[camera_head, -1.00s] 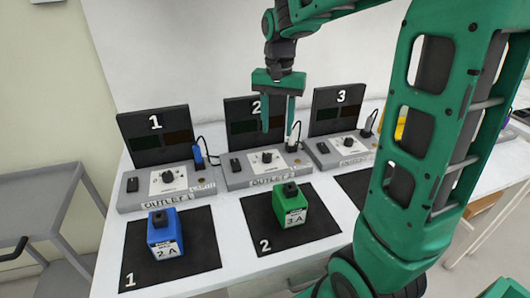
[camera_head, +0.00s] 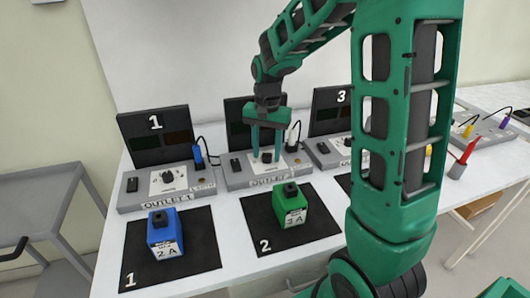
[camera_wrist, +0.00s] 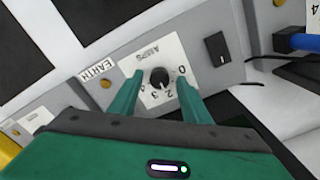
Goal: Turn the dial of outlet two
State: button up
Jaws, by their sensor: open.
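Outlet two (camera_head: 236,182) is a grey box with a rocker switch on its left and a dark panel marked 2 behind it, partly hidden by my gripper. Its dial (camera_wrist: 159,77) is a round black knob on a white AMPS plate numbered around the edge. I cannot tell the dial's setting for sure. My gripper (camera_head: 266,158) is open and points down over the plate. In the wrist view its green fingers (camera_wrist: 159,84) stand on either side of the dial, with a visible gap on each side.
Outlet one (camera_head: 137,201) is to the left and outlet three (camera_head: 325,157) to the right. A blue block (camera_head: 164,236) and a green block (camera_head: 289,208) stand on black mats in front. A white-grey plug (camera_head: 293,138) with a cable is just right of my gripper.

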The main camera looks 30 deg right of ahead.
jog(key=shift+f, duration=0.25)
jog(key=c, duration=1)
jog(key=shift+c, duration=0.2)
